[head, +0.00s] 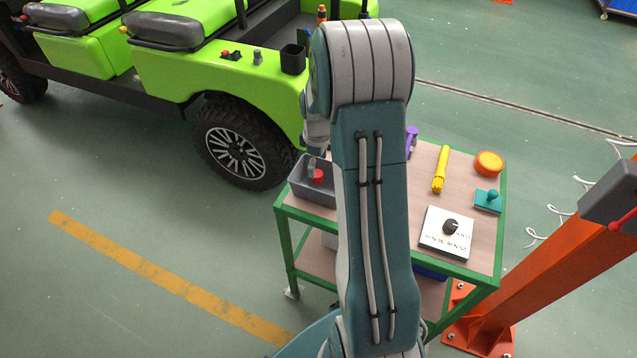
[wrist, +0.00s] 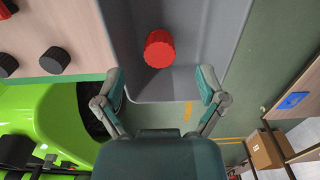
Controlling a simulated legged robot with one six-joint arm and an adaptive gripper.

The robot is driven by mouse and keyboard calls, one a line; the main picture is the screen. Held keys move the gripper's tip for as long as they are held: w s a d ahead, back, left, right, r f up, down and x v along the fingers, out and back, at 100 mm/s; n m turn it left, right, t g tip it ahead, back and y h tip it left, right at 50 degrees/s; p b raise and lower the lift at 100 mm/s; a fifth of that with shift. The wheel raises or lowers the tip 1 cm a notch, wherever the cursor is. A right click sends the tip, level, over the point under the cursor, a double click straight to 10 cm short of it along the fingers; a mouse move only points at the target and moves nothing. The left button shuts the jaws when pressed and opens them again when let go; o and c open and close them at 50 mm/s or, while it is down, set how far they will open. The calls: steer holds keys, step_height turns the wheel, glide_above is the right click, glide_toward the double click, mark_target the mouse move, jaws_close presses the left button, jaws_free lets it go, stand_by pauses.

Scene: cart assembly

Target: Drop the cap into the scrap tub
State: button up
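The red cap (wrist: 159,48) shows within the walls of the grey scrap tub (wrist: 185,82) in the wrist view; I cannot tell whether it rests on the bottom. In the head view the red cap (head: 317,174) shows in the grey tub (head: 318,194) at the left end of the green-framed cart. My gripper (wrist: 162,82) is open above the tub, its two fingers wide apart, with nothing between them. The cap is beyond the fingertips and touches neither. In the head view my arm hides most of the gripper.
The cart top (head: 480,235) holds a yellow tool (head: 440,170), an orange disc (head: 489,163), a teal block (head: 487,200) and a white dial plate (head: 446,232). A green vehicle (head: 205,70) stands behind left. An orange post (head: 545,270) stands right. Floor at left is clear.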

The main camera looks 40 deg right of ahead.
steer(key=shift+r, duration=0.1)
step_height(320, 180, up, 12)
stand_by(0.6)
steer(key=shift+a, duration=0.15)
steer(key=s+a+r+m+t, duration=0.2)
steer(key=s+a+r, duration=0.45)
steer(key=a, duration=0.25)
steer(key=s+a+r+m+t, duration=0.2)
steer(key=s+a+r, duration=0.3)
steer(key=s+a, duration=0.3)
steer(key=s+a+m+t, duration=0.1)
steer(key=s+a+m, duration=0.1)
steer(key=s+a, duration=0.2)
steer(key=shift+s+a+f+t, duration=0.2)
steer(key=shift+s+a+t, duration=0.1)
steer(key=shift+s, duration=0.55)
